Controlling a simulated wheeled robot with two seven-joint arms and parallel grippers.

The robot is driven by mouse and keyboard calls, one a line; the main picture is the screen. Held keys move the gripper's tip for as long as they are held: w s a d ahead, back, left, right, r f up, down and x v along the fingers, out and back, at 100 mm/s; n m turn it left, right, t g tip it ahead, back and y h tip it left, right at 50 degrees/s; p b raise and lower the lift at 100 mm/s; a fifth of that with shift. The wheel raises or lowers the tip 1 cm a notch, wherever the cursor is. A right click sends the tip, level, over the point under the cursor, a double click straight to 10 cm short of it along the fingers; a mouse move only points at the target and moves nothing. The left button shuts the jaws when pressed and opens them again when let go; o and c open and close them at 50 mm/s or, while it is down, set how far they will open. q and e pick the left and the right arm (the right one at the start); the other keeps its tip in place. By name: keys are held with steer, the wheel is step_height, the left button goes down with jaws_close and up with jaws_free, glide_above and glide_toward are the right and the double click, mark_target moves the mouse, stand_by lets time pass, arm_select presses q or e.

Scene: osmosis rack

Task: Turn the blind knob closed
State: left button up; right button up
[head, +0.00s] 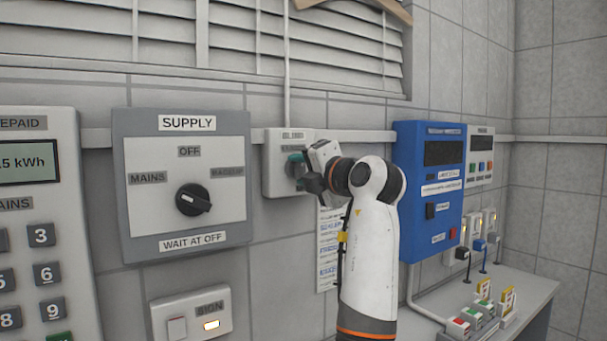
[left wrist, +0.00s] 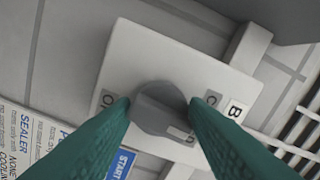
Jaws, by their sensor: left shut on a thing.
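The blind knob (left wrist: 160,108) is a grey round knob on a white wall plate, seen close in the left wrist view. Letter labels on the plate are partly covered. In the head view the white blinds box (head: 276,180) is on the wall below the window blinds, and its knob is mostly hidden behind my gripper. My left gripper (head: 298,168) is at the front of this box. Its two green fingers (left wrist: 158,112) are on either side of the knob and shut on it. My right gripper is in neither view.
A grey SUPPLY switch panel (head: 181,245) is left of the blinds box, and a blue cabinet (head: 408,235) is to its right. Slatted blinds (head: 230,45) hang above. A bench (head: 535,285) with small coloured items stands at lower right.

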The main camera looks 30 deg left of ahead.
arm_select(q)
steer(key=shift+f+n, duration=0.1)
steer(key=shift+n, duration=0.6)
steer(key=o, duration=1)
steer(key=shift+c, duration=0.2)
steer(key=b+v, duration=0.1)
steer(key=v, duration=0.6)
steer(key=shift+d, duration=0.25)
